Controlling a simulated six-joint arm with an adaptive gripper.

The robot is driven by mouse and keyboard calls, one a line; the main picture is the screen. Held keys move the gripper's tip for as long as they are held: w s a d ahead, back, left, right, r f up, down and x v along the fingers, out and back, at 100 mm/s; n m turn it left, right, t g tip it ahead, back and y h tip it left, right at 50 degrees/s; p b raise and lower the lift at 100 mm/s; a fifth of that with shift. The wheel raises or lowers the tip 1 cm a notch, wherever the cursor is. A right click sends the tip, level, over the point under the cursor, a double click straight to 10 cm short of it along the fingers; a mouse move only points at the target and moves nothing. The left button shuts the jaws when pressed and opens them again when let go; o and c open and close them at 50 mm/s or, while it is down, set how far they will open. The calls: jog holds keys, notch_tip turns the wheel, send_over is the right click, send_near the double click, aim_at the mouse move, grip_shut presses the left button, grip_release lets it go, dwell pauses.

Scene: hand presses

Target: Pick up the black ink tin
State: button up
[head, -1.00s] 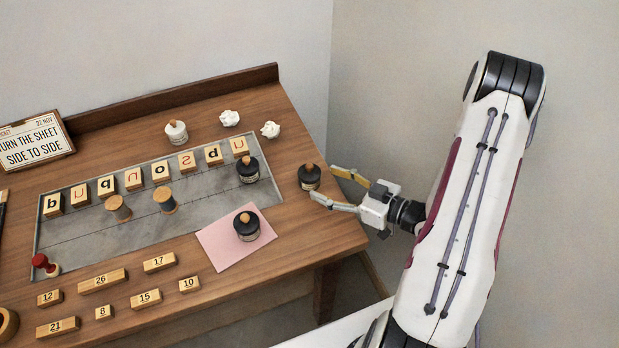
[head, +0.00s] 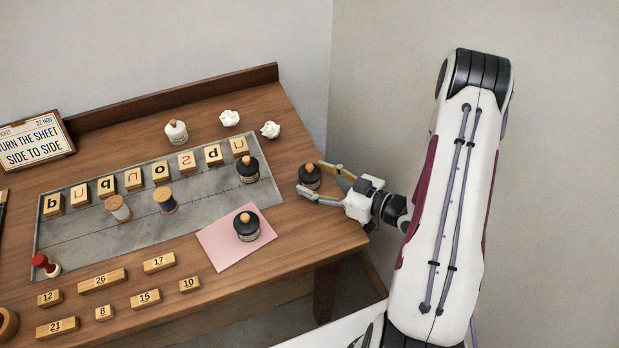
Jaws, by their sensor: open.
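A round black tin (head: 308,179) with a brown knob on top stands upright near the right end of the wooden table. My gripper (head: 312,177) is open around it, with one finger behind the tin and one in front. I cannot tell whether either finger touches it. Two more black tins with wooden knobs are in view. One (head: 248,173) stands at the right end of the grey slab, and one (head: 246,229) stands on the pink sheet. A white tin (head: 176,133) with a brown knob stands behind the slab.
The grey slab (head: 90,235) bears a row of letter blocks and two spools (head: 165,203). The pink sheet (head: 218,247) lies at its front right.

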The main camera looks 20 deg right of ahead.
aim_at(317, 176)
jog(key=c, duration=1.4)
jog(key=shift+r, duration=0.25)
jog(key=shift+r, duration=4.8)
